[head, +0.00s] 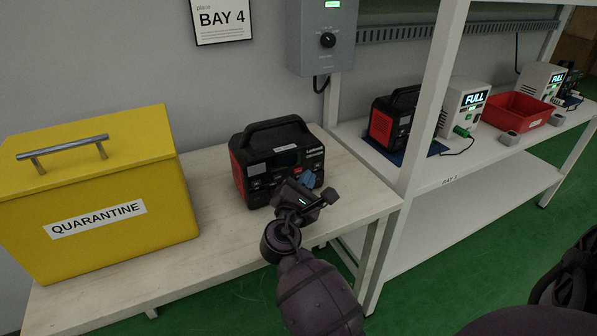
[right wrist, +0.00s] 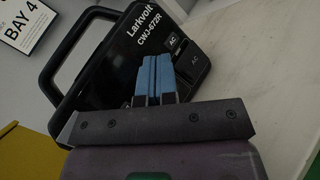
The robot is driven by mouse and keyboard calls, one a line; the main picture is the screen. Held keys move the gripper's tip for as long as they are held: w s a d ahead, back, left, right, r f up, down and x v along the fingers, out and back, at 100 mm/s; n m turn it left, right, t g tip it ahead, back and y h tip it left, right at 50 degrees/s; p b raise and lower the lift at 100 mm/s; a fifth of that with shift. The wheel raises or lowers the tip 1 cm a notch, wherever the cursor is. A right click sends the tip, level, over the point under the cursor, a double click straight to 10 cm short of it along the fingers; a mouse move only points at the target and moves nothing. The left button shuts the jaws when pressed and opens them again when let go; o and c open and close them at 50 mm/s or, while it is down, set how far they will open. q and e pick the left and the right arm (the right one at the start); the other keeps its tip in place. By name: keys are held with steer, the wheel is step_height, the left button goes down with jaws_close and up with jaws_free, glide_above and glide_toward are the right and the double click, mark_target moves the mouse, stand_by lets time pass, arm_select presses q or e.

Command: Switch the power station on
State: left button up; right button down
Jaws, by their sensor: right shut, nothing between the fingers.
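The power station (head: 250,150), black with red corners and a top handle, stands upright on the pale bench. Its front faces my right gripper (head: 309,181). The right gripper's blue fingertips are together, empty, in front of the lower right part of that front. In the right wrist view, the power station (right wrist: 105,55) reads "Larkvolt CWJ-672R", with "AC" labels right of the fingertips (right wrist: 154,76). I cannot tell whether the fingertips touch the panel. The fingers and wrist hide part of the panel. The small display shows no readable text. My left gripper is not in view.
A yellow QUARANTINE box (head: 150,180) stands left on the bench (head: 225,235). A grey control box (head: 322,35) hangs on the wall behind.

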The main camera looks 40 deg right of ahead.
steer(key=shift+w, duration=0.1)
stand_by(0.6)
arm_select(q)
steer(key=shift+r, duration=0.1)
arm_select(e)
steer(key=shift+w+d, duration=0.1)
steer(key=shift+w, duration=0.25)
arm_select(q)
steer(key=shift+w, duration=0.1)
arm_select(e)
steer(key=shift+w+d, duration=0.1)
steer(key=shift+w, duration=0.3)
stand_by(0.4)
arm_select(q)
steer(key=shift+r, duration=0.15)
arm_select(e)
steer(key=shift+s, duration=0.15)
arm_select(q)
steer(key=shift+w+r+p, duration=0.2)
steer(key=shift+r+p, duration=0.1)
steer(key=shift+p, duration=0.05)
arm_select(e)
steer(key=shift+s+a, duration=0.2)
steer(key=shift+s, duration=0.5)
